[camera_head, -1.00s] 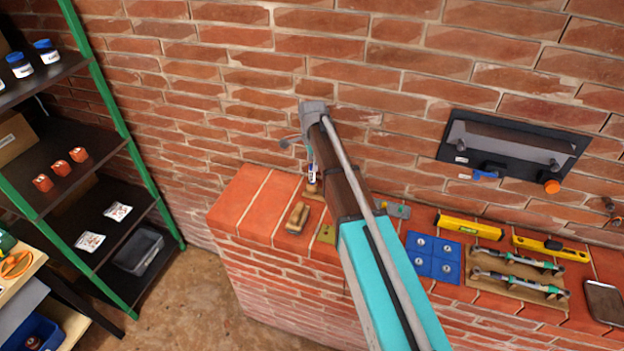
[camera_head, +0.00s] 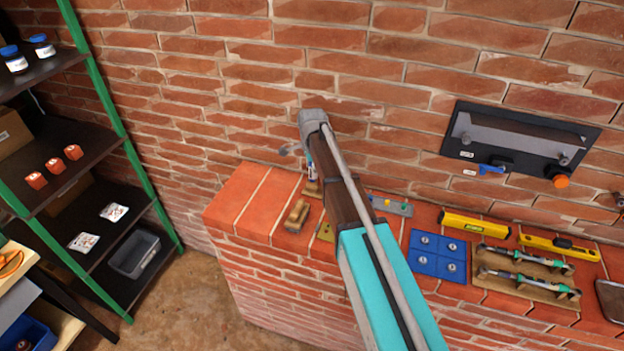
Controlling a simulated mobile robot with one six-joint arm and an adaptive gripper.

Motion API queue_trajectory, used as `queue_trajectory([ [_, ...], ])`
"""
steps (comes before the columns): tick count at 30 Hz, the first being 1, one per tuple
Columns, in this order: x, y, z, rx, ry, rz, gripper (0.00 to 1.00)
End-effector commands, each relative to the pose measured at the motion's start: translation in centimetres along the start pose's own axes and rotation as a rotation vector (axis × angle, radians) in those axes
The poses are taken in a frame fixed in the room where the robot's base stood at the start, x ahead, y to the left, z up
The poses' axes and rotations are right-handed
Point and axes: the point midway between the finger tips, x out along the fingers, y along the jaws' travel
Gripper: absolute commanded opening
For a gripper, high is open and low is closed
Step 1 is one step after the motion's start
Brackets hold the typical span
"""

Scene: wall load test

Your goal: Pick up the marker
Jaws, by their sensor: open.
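A slim white and dark upright item (camera_head: 311,169), which looks like the marker, stands at the back of the brick ledge, on or in a small wooden block (camera_head: 312,188). My arm partly hides it on its right. My gripper (camera_head: 290,150) shows only as a small grey piece left of my arm's far end, in front of the wall. It is open, and most of it is hidden behind the arm. It appears above and left of the marker; the distance between them cannot be told.
The brick ledge (camera_head: 247,198) holds a wooden-handled tool (camera_head: 297,215), a blue plate (camera_head: 437,256), yellow levels (camera_head: 474,225) and a board with green-handled tools (camera_head: 528,284). A black panel (camera_head: 520,143) hangs on the wall. Shelves (camera_head: 95,219) stand left.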

Motion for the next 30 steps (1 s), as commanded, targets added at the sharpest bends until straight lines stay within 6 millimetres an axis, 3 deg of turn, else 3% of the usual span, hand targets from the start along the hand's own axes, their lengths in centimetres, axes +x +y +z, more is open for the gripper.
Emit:
queue_trajectory([
  [21, 0.47, 0.0, -0.02, 0.0, 0.0, 0.0, 0.69],
  [23, 0.47, 0.0, -0.02, 0.0, 0.0, 0.0, 0.61],
  [30, 0.47, 0.0, -0.02, 0.0, 0.0, 0.0, 0.17],
])
